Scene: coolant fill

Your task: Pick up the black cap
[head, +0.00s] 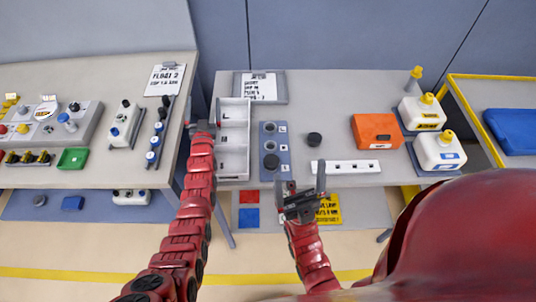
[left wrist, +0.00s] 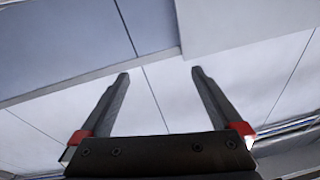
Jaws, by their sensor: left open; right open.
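A small round black cap (head: 314,139) sits by itself on the middle of the grey table, left of the orange box. A blue-grey plate (head: 274,130) left of it holds several dark round pieces, one larger and black. My right gripper (head: 306,186) is open and empty at the table's front edge, below the black cap in the head view and apart from it. My left gripper (head: 201,120) is at the table's left edge, left of the white tray. In the left wrist view its two fingers (left wrist: 160,73) are spread, with nothing between them. No cap shows in that view.
A white compartment tray (head: 233,178) stands at the table's left. A white strip with holes (head: 345,166) lies in front of the cap. An orange box (head: 376,131) and white jugs with yellow caps (head: 440,151) stand right. Table behind the cap is clear.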

